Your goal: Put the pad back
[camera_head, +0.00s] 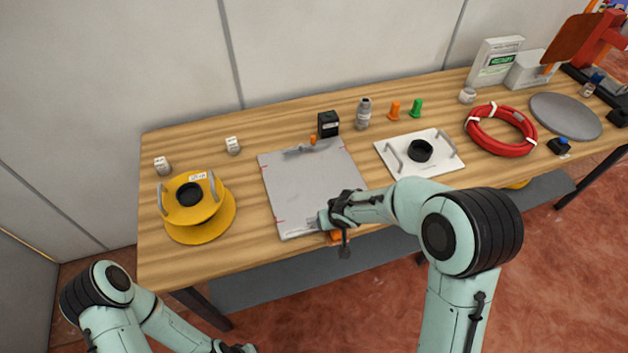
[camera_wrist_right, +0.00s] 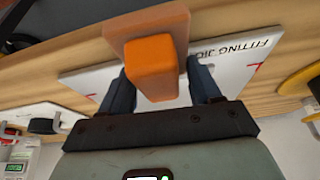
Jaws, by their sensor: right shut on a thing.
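My right gripper (camera_head: 337,222) is at the table's front edge, by the near right corner of the grey fitting jig board (camera_head: 295,195). In the right wrist view its fingers (camera_wrist_right: 160,82) are shut on the orange block-shaped handle of a pad (camera_wrist_right: 155,62) with a flat brownish-orange plate. In the head view only a bit of the orange pad (camera_head: 337,236) shows under the gripper; the rest is hidden. I cannot tell whether it touches the table. My left gripper (camera_head: 236,348) is at the bottom edge, cut off, away from the table; its jaws are unclear.
A yellow spool (camera_head: 197,222) stands left of the board. A black box (camera_head: 328,124) and grey bottle (camera_head: 363,114) stand behind it. A white tray (camera_head: 440,164) with a black ring lies to the right, then a red hose coil (camera_head: 525,148). Bare wood lies front left.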

